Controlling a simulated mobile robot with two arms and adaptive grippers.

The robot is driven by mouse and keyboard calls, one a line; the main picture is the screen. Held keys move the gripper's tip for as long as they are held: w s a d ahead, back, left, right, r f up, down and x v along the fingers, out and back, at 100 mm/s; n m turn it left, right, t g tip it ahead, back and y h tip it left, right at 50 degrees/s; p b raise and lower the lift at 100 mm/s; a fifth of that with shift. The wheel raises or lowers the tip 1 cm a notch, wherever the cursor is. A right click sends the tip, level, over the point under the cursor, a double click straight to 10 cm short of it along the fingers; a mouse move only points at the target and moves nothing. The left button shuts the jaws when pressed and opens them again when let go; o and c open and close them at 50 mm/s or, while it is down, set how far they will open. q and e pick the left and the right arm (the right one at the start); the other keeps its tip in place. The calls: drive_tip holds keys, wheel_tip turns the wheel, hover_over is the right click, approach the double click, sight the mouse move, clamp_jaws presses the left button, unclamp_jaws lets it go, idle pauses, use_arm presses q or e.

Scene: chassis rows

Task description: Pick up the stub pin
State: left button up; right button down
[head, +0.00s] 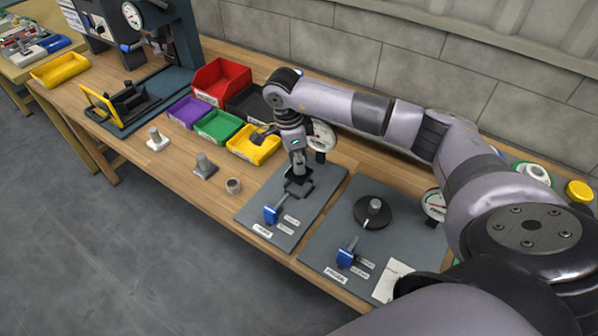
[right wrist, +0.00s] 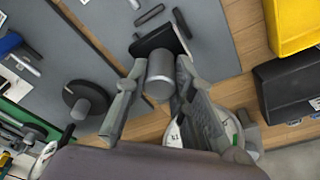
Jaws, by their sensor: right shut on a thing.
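My right gripper (head: 299,172) is over the left grey chassis plate (head: 322,206) and is shut on a grey cylindrical stub pin. In the right wrist view the stub pin (right wrist: 160,76) sits between the two fingers of the right gripper (right wrist: 150,92), its round end towards the camera. A dark square piece (right wrist: 157,38) shows at the far end of the pin; it also shows in the head view (head: 299,190). I cannot tell whether the pin is lifted clear of the plate. My left gripper is not in view.
A second grey plate (head: 324,238) on the right bears a black disc (head: 372,217) with a pin. Blue-handled levers (head: 271,213) stand near the front. Two small based posts (head: 204,167) and a ring (head: 233,185) stand left. Coloured bins (head: 219,126) and dial gauges (head: 433,206) are behind.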

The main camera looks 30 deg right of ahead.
wheel_tip(320, 180, up, 15)
drive_tip(key=b, duration=0.1)
idle(0.4)
drive_tip(key=shift+r+p, duration=0.75)
drive_tip(key=shift+r, duration=0.25)
drive_tip(key=shift+f, duration=0.1)
